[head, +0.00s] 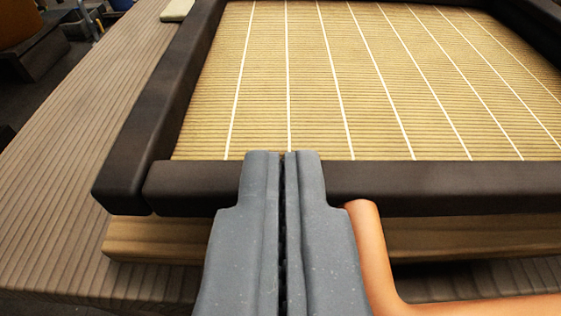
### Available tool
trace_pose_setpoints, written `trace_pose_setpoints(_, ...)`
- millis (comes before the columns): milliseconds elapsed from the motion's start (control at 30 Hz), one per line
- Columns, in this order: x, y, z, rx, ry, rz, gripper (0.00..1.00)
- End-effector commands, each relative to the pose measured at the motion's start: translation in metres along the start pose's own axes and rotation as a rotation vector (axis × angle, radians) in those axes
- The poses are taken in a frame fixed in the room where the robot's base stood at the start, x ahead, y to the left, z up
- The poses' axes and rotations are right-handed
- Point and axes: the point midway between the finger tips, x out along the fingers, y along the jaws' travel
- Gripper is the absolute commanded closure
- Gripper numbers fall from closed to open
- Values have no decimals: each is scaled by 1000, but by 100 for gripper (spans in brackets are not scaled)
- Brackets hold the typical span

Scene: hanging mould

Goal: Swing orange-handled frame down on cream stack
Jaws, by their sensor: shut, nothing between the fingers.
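The frame (390,186) has dark bars around a straw-coloured slatted screen (260,80) with pale lines running across it. It looks to lie flat or nearly so. Its orange handle (372,255) curves out from under the near bar, just right of my gripper. My gripper (283,156) is shut and empty, with its fingertips over or against the near bar; I cannot tell whether they touch. The handle is outside the fingers. The cream stack cannot be made out; whether it lies under the screen is hidden.
A light wooden board (160,242) shows below the near bar. A grooved brown surface (70,190) runs along the left and is mostly clear. A small pale block (177,10) lies at the far left. Dark clutter and a blue item (88,18) stand beyond the left edge.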

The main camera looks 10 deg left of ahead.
Motion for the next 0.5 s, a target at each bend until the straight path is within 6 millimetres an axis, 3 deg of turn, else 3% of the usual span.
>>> trace_pose_setpoints(33,-5,4,43,2,-89,10,100)
trace_pose_setpoints(133,-6,4,45,2,-93,9,100)
trace_pose_setpoints(333,-9,3,36,1,-87,7,100)
trace_pose_setpoints(500,-16,2,4,1,-57,6,100)
